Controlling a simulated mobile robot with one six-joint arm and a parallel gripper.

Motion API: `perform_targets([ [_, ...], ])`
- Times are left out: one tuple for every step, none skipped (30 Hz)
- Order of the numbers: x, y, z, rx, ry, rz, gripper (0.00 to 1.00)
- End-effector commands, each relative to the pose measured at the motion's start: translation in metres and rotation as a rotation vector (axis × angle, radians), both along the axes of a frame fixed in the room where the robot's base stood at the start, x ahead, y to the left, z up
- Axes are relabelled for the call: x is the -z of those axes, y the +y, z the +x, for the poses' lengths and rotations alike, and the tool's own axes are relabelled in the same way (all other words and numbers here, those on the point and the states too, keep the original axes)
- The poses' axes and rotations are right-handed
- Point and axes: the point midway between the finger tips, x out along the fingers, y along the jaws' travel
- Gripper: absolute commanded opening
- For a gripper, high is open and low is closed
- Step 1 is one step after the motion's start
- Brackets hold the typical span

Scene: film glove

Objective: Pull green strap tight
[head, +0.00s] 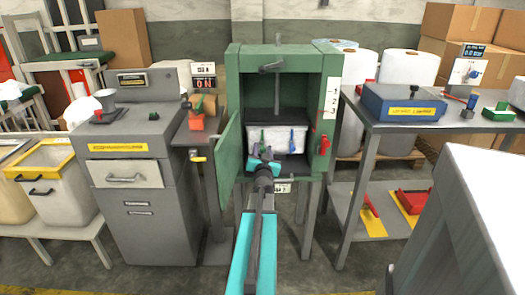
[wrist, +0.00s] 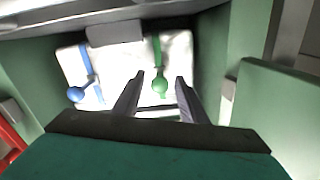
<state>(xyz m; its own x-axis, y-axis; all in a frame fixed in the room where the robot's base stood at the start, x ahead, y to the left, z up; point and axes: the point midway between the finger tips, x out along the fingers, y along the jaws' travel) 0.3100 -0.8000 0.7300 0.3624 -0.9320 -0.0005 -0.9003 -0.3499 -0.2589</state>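A white bale-like block (head: 276,145) sits inside the open green cabinet (head: 232,75). The green strap (wrist: 157,50) runs over the block and ends in a green ball (wrist: 160,85). In the head view the green strap (head: 262,136) is left of the blue strap (head: 292,137); the wrist view shows the blue strap (wrist: 86,60) on the left, with a blue ball. My gripper (wrist: 161,77) is open, its dark fingers on either side of the green ball in the picture. I cannot tell whether they touch it. In the head view my gripper (head: 264,155) reaches into the cabinet.
The cabinet's green door (head: 228,160) stands open at the left. A red handle (head: 323,145) is on the right post. A grey drawer cabinet (head: 150,200) stands left, and a table with a blue box (head: 403,102) stands right.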

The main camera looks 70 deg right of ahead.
Motion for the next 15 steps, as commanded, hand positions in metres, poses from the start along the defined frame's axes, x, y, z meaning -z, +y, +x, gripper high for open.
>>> perform_targets([
  [0.0001, -0.0023, 0.001, 0.0, 0.0, 0.0, 0.38],
  [0.0, -0.0028, 0.0012, 0.0, 0.0, 0.0, 0.38],
  [-0.0001, -0.0032, 0.0013, 0.0, 0.0, 0.0, 0.38],
  [-0.0001, -0.0034, 0.0014, 0.0, 0.0, 0.0, 0.38],
  [-0.0002, -0.0036, 0.0008, 0.001, 0.0, 0.0, 0.38],
  [-0.0002, -0.0036, 0.0006, 0.001, 0.0, 0.0, 0.38],
  [-0.0003, -0.0037, 0.0005, 0.001, 0.0, 0.0, 0.38],
  [-0.0003, -0.0036, 0.0004, 0.001, 0.0, 0.0, 0.38],
  [-0.0002, -0.0035, 0.0003, 0.001, 0.0, -0.001, 0.38],
  [-0.0002, -0.0035, 0.0003, 0.001, 0.0, -0.001, 0.38],
  [-0.0002, -0.0035, 0.0003, 0.001, 0.0, -0.001, 0.38],
  [-0.0003, -0.0035, 0.0003, 0.001, 0.0, -0.001, 0.38],
  [-0.0003, -0.0035, 0.0003, 0.001, 0.0, -0.001, 0.35],
  [-0.0002, -0.0034, 0.0003, 0.001, 0.0, -0.001, 0.3],
  [-0.0003, -0.0034, 0.0002, 0.001, 0.0, -0.001, 0.23],
])
